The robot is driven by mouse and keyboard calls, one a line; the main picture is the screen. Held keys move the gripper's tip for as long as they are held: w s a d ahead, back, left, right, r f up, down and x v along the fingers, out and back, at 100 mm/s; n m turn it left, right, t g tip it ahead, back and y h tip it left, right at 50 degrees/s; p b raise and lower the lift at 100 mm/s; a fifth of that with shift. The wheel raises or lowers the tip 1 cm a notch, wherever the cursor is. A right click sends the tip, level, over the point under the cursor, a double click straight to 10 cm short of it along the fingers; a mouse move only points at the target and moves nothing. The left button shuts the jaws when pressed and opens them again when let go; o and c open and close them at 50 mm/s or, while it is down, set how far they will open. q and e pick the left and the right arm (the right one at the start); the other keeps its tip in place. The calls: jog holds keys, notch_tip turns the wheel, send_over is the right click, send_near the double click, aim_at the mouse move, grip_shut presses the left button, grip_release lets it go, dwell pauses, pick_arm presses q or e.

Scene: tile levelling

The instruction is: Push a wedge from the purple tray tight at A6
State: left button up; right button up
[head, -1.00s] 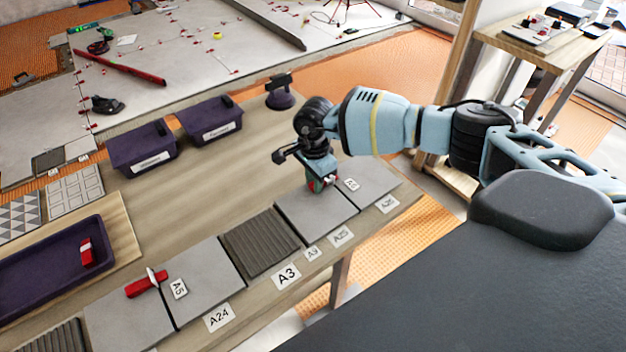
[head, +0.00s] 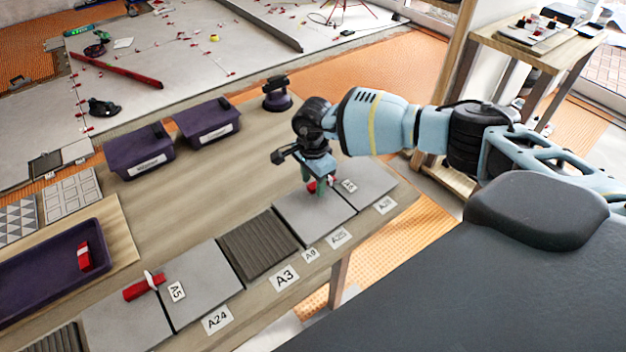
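The purple tray (head: 40,268) lies at the left, with one red wedge (head: 84,256) in its right part. Another red wedge (head: 141,288) sits at a white clip on the seam by label A5. A small label (head: 349,186), which looks like A6, lies on the far right grey tiles. A red wedge (head: 313,187) shows at the seam beside it, partly hidden by my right gripper (head: 315,186). My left gripper is out of view.
Two purple bins (head: 138,152) (head: 208,123) and a dark suction lifter (head: 277,94) stand at the back of the bench. A ribbed dark tile (head: 258,246) lies among the grey tiles. The wooden bench top between bins and tiles is clear.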

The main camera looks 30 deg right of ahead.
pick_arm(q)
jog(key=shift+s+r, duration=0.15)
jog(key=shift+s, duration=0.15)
pick_arm(e)
jog(key=shift+r, duration=3.9)
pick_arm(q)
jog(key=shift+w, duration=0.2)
pick_arm(e)
jog(key=shift+a+f, duration=0.1)
